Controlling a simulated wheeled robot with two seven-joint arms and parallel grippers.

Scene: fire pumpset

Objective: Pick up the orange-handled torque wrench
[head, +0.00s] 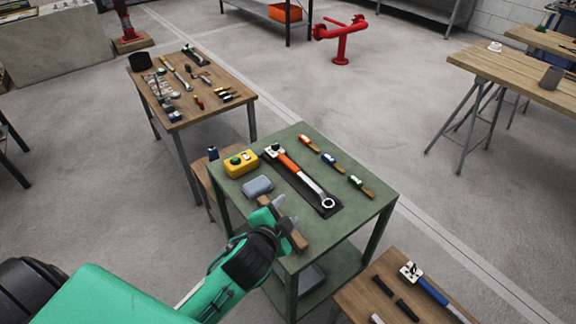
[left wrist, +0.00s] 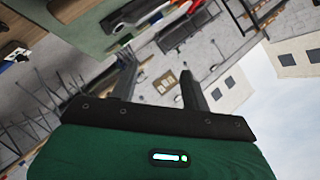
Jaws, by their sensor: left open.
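The orange-handled torque wrench (head: 302,174) lies on a dark mat (head: 318,203) on the green table (head: 368,200). A small orange-red patch there, beyond the fingers, is too unclear to name. My right gripper is not in view.
A wooden table (head: 385,290) with a blue-handled tool (head: 433,291) is at the front right.

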